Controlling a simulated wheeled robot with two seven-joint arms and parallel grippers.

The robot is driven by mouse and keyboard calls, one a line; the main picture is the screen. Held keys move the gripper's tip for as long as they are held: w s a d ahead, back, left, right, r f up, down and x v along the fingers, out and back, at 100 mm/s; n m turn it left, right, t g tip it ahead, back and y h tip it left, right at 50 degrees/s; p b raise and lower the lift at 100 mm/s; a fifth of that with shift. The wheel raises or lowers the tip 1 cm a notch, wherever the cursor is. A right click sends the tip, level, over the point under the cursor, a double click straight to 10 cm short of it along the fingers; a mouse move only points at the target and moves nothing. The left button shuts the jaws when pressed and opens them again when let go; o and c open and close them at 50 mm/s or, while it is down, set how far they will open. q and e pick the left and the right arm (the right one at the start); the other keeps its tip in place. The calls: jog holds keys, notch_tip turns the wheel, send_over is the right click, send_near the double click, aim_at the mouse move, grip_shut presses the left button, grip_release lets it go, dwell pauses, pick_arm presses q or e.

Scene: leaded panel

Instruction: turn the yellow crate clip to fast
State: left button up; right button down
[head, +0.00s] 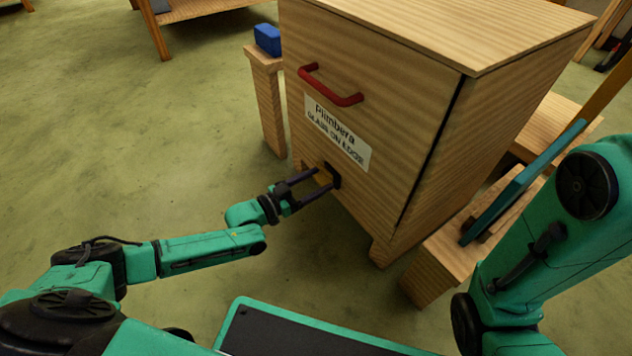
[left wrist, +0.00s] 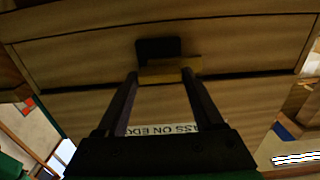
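The yellow clip (head: 321,177) is a small bar low on the front of the wooden crate (head: 400,100), beside a dark plate (head: 335,174). In the left wrist view the clip (left wrist: 168,70) lies crosswise just below the dark plate (left wrist: 158,48). My left gripper (head: 323,179) points at the clip with its fingers apart. In the left wrist view its fingertips (left wrist: 160,76) are at the clip, one near each end; I cannot tell whether they touch it. No fast marking is readable. My right gripper is out of view.
The crate front has a red handle (head: 330,88) and a white label (head: 337,133). A blue block (head: 267,39) sits on a wooden stand (head: 268,100) at left. A wooden block (head: 440,265) stands to the right. The green floor (head: 120,130) at left is clear.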

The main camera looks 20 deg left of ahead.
pick_arm(q)
jog(key=c, duration=0.8)
jog(key=shift+s+m+p, duration=0.1)
jog(key=shift+m+p, duration=0.95)
jog(key=shift+m, duration=0.45)
jog(key=m+p, duration=0.1)
jog(key=m, duration=0.2)
jog(key=shift+d+f+m, duration=0.1)
jog(key=shift+m, duration=0.2)
jog(key=m, duration=0.2)
jog(key=shift+s+f+m+p, duration=0.1)
jog(key=shift+m+p, duration=0.2)
jog(key=m, duration=0.2)
jog(key=shift+m, duration=0.4)
jog(key=m, duration=0.5)
jog(key=shift+d+f+m+b, duration=0.1)
jog(key=shift+f+m+b, duration=0.05)
jog(key=shift+m+b, duration=0.25)
